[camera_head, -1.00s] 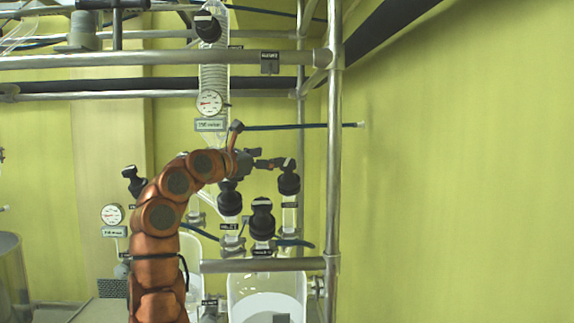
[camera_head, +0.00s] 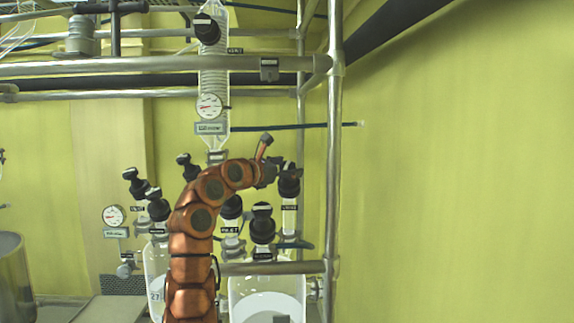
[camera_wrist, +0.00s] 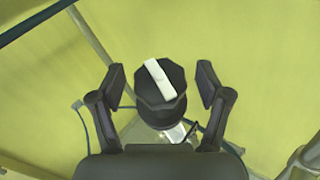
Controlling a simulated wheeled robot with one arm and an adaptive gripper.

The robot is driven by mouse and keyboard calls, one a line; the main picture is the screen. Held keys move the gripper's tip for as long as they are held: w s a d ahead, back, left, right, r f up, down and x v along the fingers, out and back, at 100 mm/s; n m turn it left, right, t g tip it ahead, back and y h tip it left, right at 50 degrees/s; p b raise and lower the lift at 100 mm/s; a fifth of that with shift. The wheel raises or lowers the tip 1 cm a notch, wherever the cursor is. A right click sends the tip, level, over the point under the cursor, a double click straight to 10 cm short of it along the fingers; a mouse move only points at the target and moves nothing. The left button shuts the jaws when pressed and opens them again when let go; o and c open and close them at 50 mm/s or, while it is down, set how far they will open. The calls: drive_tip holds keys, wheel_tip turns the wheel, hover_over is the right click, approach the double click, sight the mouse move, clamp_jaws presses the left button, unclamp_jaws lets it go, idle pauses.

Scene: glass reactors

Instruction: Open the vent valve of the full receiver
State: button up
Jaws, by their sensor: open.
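A glass receiver (camera_head: 240,300) with white contents stands low in the middle of the head view. Black valve knobs stand above it: a middle knob (camera_head: 262,226), a left knob (camera_head: 231,207) and a right knob (camera_head: 289,187). In the wrist view, my gripper (camera_wrist: 160,84) is open, with one finger on each side of a black knob (camera_wrist: 174,101) with a white bar on top. Gaps show between the knob and both fingers.
A steel post (camera_head: 333,180) rises just right of the knobs. A second glass vessel (camera_head: 154,266) with black knobs above stands left, partly behind my arm. The wall side at right is clear.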

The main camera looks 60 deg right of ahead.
drive_tip(key=shift+c, duration=0.2)
drive_tip(key=c, duration=1.1)
drive_tip(key=b, duration=0.2)
drive_tip(key=shift+f+n+t+b, duration=0.3)
drive_tip(key=n+t+b, duration=0.2)
drive_tip(key=b, duration=0.4)
drive_tip(key=shift+h, duration=0.4)
drive_tip(key=n+t+b, duration=0.2)
drive_tip(key=b, duration=0.2)
drive_tip(key=shift+r+n+t, duration=0.15)
drive_tip(key=shift+n+t, duration=0.15)
drive_tip(key=shift+t, duration=0.1)
drive_tip(key=shift+r+n+t+b, duration=0.1)
drive_tip(key=shift+n+t+b, duration=0.45)
drive_tip(key=shift+n+t, duration=0.55)
drive_tip(key=shift+n+t, duration=0.3)
drive_tip(key=shift+t, duration=0.1)
